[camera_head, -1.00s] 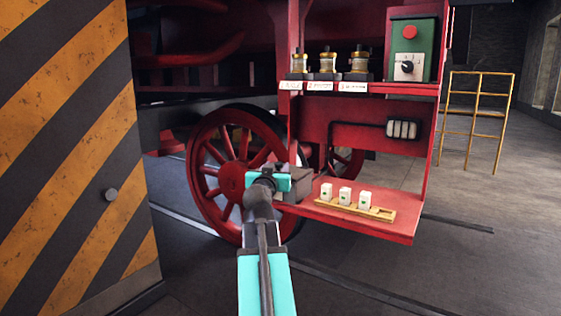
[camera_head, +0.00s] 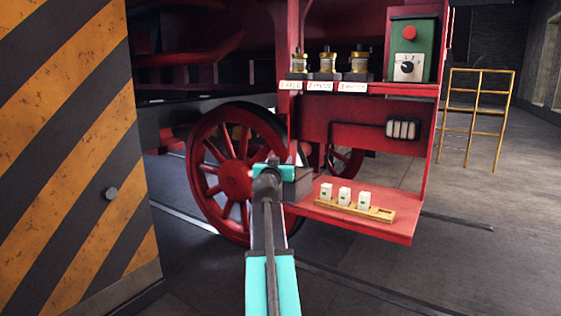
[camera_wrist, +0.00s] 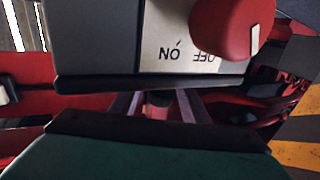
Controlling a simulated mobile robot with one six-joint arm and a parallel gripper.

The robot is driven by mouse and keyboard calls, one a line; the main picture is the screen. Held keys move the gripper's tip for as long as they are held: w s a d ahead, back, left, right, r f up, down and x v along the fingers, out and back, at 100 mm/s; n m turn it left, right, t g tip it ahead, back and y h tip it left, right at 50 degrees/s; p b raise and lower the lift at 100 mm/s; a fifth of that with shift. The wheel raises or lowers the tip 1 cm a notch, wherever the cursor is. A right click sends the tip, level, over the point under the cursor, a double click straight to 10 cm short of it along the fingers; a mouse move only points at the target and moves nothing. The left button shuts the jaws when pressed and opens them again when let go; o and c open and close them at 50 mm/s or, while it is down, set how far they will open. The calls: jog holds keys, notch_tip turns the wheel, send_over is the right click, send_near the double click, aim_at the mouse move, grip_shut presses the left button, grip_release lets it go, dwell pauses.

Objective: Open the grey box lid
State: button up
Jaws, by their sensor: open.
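The grey box (camera_head: 298,186) sits at the left end of the low red shelf, partly hidden behind my arm. In the wrist view the grey box (camera_wrist: 95,40) fills the upper middle, close up. It carries a white label with upside-down ON and OFF and a red knob (camera_wrist: 222,26). A dark lip (camera_wrist: 150,82) runs along its near edge; I cannot tell whether this is the lid. My gripper (camera_wrist: 158,103) is open, its two fingers reaching to or under that lip. Contact is unclear. In the head view my gripper (camera_head: 273,163) is mostly hidden by my arm.
White blocks (camera_head: 344,196) stand in a wooden rack (camera_head: 378,213) on the low red shelf (camera_head: 400,229). Above are brass fittings (camera_head: 328,63) and a green switch box (camera_head: 411,49). A striped panel (camera_head: 75,150) stands at left, a red wheel (camera_head: 237,180) behind my arm.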

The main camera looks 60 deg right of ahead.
jog(key=shift+d, duration=0.1)
grip_shut()
